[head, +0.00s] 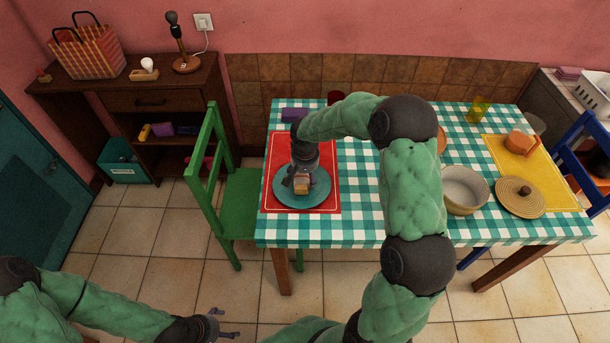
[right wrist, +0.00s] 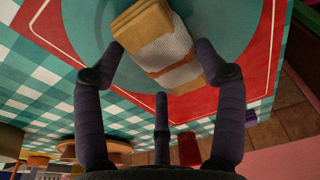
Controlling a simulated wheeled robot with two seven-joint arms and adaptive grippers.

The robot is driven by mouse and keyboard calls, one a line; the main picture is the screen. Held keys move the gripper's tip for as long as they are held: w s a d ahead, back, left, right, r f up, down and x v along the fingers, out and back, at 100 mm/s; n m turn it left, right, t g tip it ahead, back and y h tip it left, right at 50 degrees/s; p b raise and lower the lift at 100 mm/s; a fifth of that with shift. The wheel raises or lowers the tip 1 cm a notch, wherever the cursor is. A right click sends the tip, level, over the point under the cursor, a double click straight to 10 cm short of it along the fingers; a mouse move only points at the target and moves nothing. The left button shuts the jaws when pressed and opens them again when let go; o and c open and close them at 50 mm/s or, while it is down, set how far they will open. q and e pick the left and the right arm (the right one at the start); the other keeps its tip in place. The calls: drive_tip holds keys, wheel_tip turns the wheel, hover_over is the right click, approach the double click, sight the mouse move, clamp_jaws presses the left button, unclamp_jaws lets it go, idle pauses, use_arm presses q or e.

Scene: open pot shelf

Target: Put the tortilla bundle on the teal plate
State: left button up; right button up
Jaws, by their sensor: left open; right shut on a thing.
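The tortilla bundle (head: 301,186) is a tan stack wrapped in a white cloth band. It is over the middle of the teal plate (head: 319,198), which lies on a red placemat at the table's left end. My right gripper (head: 301,180) points down over the plate. In the right wrist view its fingers are on both sides of the bundle (right wrist: 165,45), shut on it, with the teal plate (right wrist: 95,20) behind. I cannot tell whether the bundle touches the plate. My left gripper (head: 213,325) is open and empty, low over the floor, away from the table.
The red placemat (head: 328,208) lies under the plate. A cream pot (head: 464,190), a round woven lid (head: 520,198) and a yellow placemat (head: 555,185) are on the table's right. A green chair (head: 235,195) stands at the table's left end. My right arm covers the table's middle.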

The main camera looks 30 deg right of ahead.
sight(305, 181)
drive_tip(key=shift+f, duration=0.2)
drive_tip(key=o, duration=1.3)
drive_tip(key=shift+r, duration=0.1)
drive_tip(key=shift+r, duration=0.25)
drive_tip(key=r+p, duration=0.1)
drive_tip(key=r, duration=0.3)
drive_tip(key=s+r+p, duration=0.1)
drive_tip(key=r, duration=0.2)
drive_tip(key=a+r+p, duration=0.1)
drive_tip(key=r+p, duration=0.1)
drive_tip(key=r, duration=0.2)
drive_tip(key=shift+s+r, duration=0.3)
